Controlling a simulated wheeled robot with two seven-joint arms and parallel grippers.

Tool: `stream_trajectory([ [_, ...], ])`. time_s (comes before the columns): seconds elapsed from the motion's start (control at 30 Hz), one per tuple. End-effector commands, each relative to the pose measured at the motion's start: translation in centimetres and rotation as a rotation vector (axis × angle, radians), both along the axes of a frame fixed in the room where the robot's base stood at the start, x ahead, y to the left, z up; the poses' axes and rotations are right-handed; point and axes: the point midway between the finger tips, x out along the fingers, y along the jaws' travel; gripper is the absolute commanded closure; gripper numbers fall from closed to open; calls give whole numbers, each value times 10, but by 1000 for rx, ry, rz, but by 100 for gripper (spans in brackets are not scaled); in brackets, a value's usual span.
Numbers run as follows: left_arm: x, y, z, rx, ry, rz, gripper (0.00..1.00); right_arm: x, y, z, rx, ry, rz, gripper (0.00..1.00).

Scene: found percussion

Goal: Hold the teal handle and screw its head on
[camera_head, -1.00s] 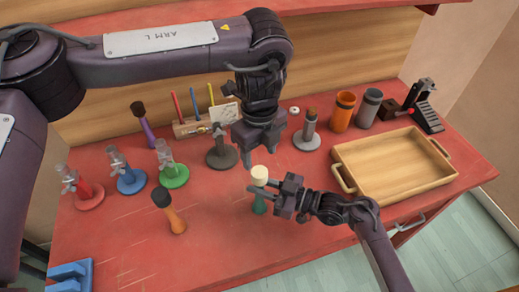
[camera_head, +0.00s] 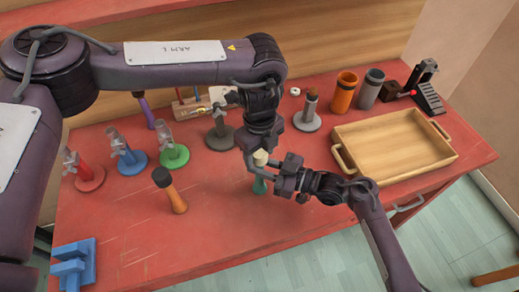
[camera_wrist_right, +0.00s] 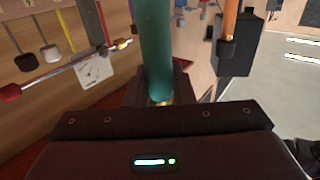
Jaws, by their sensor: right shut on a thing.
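The teal handle (camera_head: 259,187) stands upright near the table's front middle, its cream head (camera_head: 261,157) at its top. Whether the head is seated or screwed tight cannot be told. My right gripper (camera_head: 268,178) is shut on the handle from the right; the handle (camera_wrist_right: 156,50) also shows between its fingers in the right wrist view. My left gripper (camera_head: 262,158) points down over the head. Its fingers look spread on either side of the head, and contact cannot be made out.
An orange-handled beater (camera_head: 176,198) stands to the left. Red (camera_head: 90,180), blue (camera_head: 131,165) and green (camera_head: 174,157) stands are behind it. A blue block (camera_head: 72,262) is front left. A wooden tray (camera_head: 395,177) lies to the right. The front middle table is clear.

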Motion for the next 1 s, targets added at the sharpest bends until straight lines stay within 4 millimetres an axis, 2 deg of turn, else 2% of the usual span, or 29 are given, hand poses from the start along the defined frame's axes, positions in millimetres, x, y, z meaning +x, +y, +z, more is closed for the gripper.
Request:
stream_trajectory([
  [0.03, 0, 0, 0, 0, 0, 0, 56, 0, 0, 0, 0, 0, 0, 100],
  [0.3, 0, 0, 0, 0, 0, 0, 90, 0, 0, 0, 0, 0, 0, 100],
  [0.5, 0, 0, 1, 0, 0, -4, 90, 0, 0, 0, 0, 0, 0, 100],
  [0.53, 0, 0, 1, 0, 0, -4, 59, 0, 0, 0, 0, 0, 0, 100],
  [0.7, 0, 0, 1, 0, 0, -4, 38, 0, 0, 0, 0, 0, 0, 100],
  [1.0, 0, 0, 2, 0, 0, -4, 38, 0, 0, 0, 0, 0, 0, 100],
])
